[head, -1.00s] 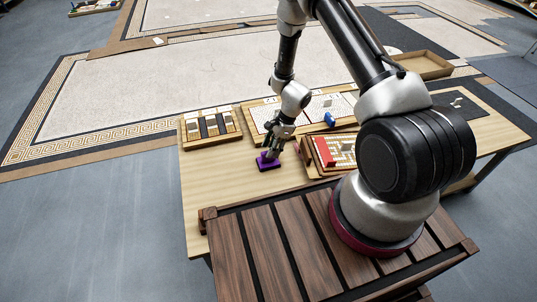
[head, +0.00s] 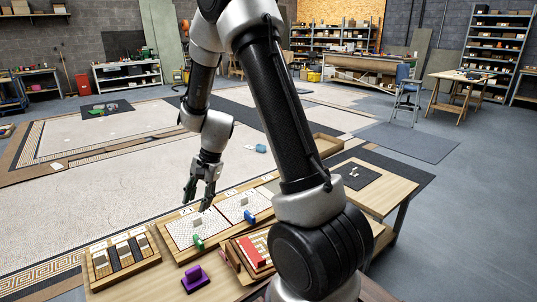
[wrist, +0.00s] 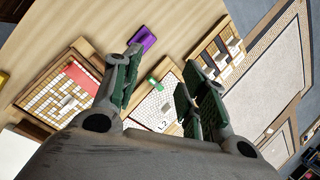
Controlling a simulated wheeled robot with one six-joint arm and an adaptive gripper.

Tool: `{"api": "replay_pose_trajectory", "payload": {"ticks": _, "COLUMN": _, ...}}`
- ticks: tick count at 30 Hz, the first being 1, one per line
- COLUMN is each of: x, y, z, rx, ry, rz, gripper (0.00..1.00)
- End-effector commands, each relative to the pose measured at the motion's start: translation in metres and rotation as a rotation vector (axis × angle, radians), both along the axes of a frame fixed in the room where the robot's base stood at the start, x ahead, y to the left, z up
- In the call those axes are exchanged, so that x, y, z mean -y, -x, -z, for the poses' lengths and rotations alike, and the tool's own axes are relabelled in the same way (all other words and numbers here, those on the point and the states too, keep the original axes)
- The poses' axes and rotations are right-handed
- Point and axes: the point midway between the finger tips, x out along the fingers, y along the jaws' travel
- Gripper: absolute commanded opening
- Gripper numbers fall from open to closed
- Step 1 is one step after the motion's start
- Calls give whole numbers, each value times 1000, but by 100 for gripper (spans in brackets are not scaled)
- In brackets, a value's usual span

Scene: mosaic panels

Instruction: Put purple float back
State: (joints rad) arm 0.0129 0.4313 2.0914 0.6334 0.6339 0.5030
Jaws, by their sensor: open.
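The purple float (head: 196,280) lies flat on the wooden table near its front edge, handle upward, between a slotted wooden tray and a tray with a red block. In the wrist view the purple float (wrist: 143,37) shows just beyond the left fingertip. My gripper (head: 197,203) is open and empty, raised above the mosaic panels and apart from the purple float. In the wrist view its green-padded fingers (wrist: 165,76) are spread, with nothing between them in their grip.
The slotted tray (head: 100,264) is at the left. The tray with the red block (head: 251,252) is right of the purple float. A dark mat (head: 362,177) lies at the right end.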

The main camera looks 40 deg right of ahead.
Motion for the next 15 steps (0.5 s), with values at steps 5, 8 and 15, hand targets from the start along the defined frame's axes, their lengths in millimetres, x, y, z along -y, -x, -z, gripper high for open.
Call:
{"api": "replay_pose_trajectory", "payload": {"ticks": 5, "x": 16, "y": 49, "z": -101, "rx": 161, "ry": 87, "rz": -274, "gripper": 43}}
{"api": "replay_pose_trajectory", "payload": {"ticks": 8, "x": 27, "y": 85, "z": -144, "rx": 239, "ry": 156, "rz": -422, "gripper": 43}}
{"api": "replay_pose_trajectory", "payload": {"ticks": 15, "x": 60, "y": 180, "z": -210, "rx": 383, "ry": 364, "rz": -737, "gripper": 43}}
